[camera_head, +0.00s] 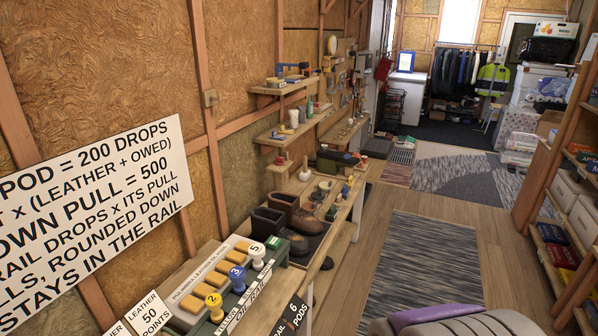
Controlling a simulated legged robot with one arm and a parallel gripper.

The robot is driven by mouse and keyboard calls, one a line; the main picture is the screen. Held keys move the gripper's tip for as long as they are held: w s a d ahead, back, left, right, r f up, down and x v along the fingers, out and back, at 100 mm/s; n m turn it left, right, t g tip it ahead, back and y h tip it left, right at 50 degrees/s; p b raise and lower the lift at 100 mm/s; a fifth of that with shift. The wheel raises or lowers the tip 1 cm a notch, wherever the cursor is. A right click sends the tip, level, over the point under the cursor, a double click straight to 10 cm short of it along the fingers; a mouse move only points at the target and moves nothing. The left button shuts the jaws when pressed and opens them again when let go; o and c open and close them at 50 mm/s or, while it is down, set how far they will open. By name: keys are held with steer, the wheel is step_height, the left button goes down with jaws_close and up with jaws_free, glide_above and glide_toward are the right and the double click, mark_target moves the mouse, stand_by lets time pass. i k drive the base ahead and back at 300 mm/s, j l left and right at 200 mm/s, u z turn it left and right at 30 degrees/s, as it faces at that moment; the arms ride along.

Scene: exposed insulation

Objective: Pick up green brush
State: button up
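I cannot pick out a green brush with certainty in the head view. A small green item (272,242) sits behind the white-topped stamp-like piece on the near bench. Another small green item (332,213) stands on the bench farther back, right of the brown boots. Both are too small to tell whether they are brushes.
A long workbench (342,222) runs along the left wall, holding brown boots (297,214) and yellow-, blue- and white-topped pieces (237,278). Wall shelves (288,132) hang above. Wooden floor and a striped rug (420,265) lie clear to the right. Shelving (560,235) lines the right side.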

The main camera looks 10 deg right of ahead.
mark_target(331, 216)
steer(key=i+l, duration=0.7)
steer(key=i+l+u, duration=0.15)
steer(key=i+l, duration=1.15)
steer(key=i+l+u, duration=0.15)
steer(key=i+l, duration=0.5)
steer(key=l, duration=0.2)
